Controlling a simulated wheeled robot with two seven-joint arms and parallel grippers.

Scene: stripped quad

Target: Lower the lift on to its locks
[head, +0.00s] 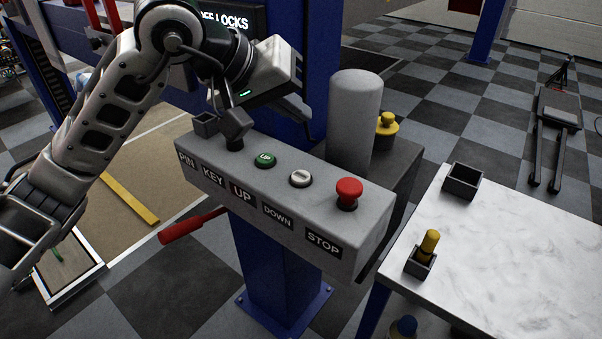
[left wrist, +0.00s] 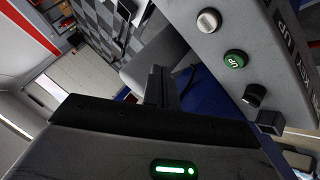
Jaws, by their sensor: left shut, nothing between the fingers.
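The grey control box (head: 290,195) on a blue post carries labels PIN, KEY, UP, DOWN and STOP. The green UP button (head: 265,160), white DOWN button (head: 300,178) and red STOP mushroom (head: 348,190) sit on its top. A black key switch (left wrist: 255,95) and an open square holder (head: 205,124) are at its left end. A red lever (head: 190,226) sticks out below the box. My left gripper (head: 297,108) is shut and empty, above and behind the box, apart from the buttons; its fingers also show in the left wrist view (left wrist: 160,88). My right gripper is out of view.
A grey cylinder (head: 355,115) and a yellow knob (head: 387,124) stand behind the box. A pale table (head: 520,250) at right holds a yellow-handled piece (head: 429,243) in a holder and an empty square holder (head: 463,180). Open checkered floor lies beyond.

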